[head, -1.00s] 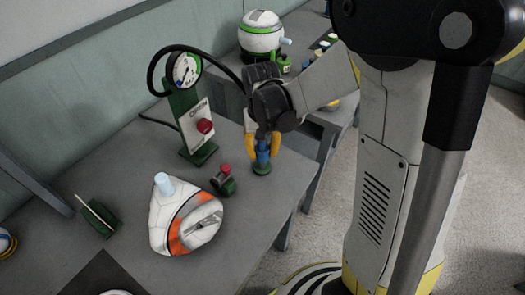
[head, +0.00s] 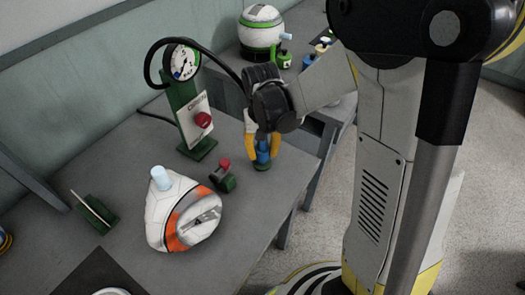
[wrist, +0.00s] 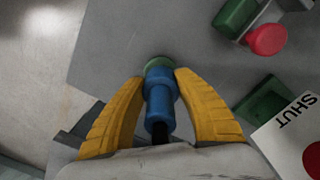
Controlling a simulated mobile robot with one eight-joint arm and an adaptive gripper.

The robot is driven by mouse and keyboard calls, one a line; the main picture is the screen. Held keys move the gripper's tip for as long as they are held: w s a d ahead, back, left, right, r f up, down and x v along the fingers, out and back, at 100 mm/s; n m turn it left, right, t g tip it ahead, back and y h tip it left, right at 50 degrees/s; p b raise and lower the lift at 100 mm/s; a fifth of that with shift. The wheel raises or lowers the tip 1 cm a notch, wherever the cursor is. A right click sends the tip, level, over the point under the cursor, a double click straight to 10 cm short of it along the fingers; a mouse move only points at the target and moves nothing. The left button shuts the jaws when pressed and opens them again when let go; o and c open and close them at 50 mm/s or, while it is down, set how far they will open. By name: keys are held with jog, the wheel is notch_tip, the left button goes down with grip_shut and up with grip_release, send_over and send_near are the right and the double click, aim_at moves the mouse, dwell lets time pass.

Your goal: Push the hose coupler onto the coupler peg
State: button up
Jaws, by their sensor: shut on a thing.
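My gripper (head: 263,152) is shut on the blue hose coupler (wrist: 160,100), with one yellow finger on each side of it. In the head view the coupler (head: 263,148) is upright over the green coupler peg base (head: 262,166) near the table's right edge. In the wrist view the green base (wrist: 158,63) shows just beyond the coupler's end, in line with it. The peg itself is hidden, so I cannot tell how deep the coupler sits on it. The black hose (head: 213,57) arches from the gauge to behind my gripper.
A small green valve with a red knob (head: 224,165) is close by. Another ball (head: 262,27) stands behind.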

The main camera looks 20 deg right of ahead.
jog(key=shift+f+b, duration=0.7)
jog(key=shift+f, duration=0.2)
jog(key=o, duration=1.3)
jog(key=shift+r, duration=0.1)
notch_tip(320, 180, up, 12)
jog(key=shift+s+r+n+t, duration=0.35)
jog(key=shift+s+r+t, duration=0.3)
jog(key=shift+s+t, duration=1)
jog(key=shift+s+r+n+t, duration=0.4)
jog(key=shift+s+r+t, duration=0.35)
jog(key=shift+s, duration=1.75)
jog(key=shift+s+r+n+t, duration=0.35)
jog(key=shift+s+r+t, duration=0.25)
jog(key=shift+s+t, duration=1.1)
